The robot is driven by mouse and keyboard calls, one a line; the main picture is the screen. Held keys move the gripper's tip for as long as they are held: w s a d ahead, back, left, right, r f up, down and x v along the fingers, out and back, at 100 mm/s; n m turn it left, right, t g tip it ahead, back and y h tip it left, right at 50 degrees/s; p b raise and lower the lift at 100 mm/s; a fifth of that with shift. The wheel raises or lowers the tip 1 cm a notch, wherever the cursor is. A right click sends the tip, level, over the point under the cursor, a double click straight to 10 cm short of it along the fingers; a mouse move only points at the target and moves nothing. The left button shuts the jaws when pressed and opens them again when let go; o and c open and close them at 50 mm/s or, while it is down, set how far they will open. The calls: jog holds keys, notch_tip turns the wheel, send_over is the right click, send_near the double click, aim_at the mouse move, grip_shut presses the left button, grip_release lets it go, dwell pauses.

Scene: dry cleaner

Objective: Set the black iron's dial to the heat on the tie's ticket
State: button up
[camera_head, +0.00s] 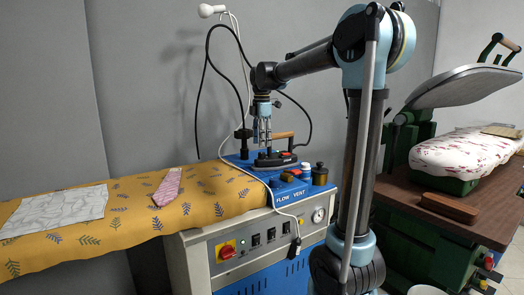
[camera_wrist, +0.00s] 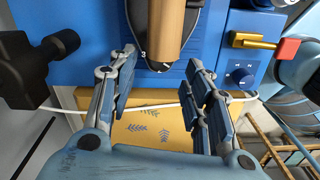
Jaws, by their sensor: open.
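The black iron (camera_head: 272,160) with a wooden handle sits on the blue top of the steam station. In the wrist view the iron (camera_wrist: 145,20) is at the top centre, cut off by the frame. The tie (camera_head: 167,187), pink-red and patterned, lies on the yellow board; no readable ticket shows. My gripper (camera_head: 262,140) is over the iron, pointing down; in the wrist view my gripper (camera_wrist: 162,78) has its fingers apart with nothing between them.
A grey-white cloth (camera_head: 55,210) lies on the yellow-covered board (camera_head: 125,210). A dark jar (camera_head: 320,175) and a small blue-and-white bottle stand right of the iron. Cables hang behind it. A knob (camera_wrist: 241,76) is on the blue station. A press with wooden table (camera_head: 480,205) stands right.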

notch_tip(320, 180, up, 7)
dwell(0.3)
jog(key=shift+f, duration=0.1)
jog(key=n, duration=0.3)
send_near(262, 155)
jog(key=f, duration=0.2)
jog(key=w+f, duration=0.1)
jog(key=f, duration=0.5)
jog(key=shift+w+a, duration=0.1)
jog(key=shift+w, duration=0.25)
dwell(0.4)
jog(key=shift+m+g, duration=0.3)
jog(key=c, duration=1.1)
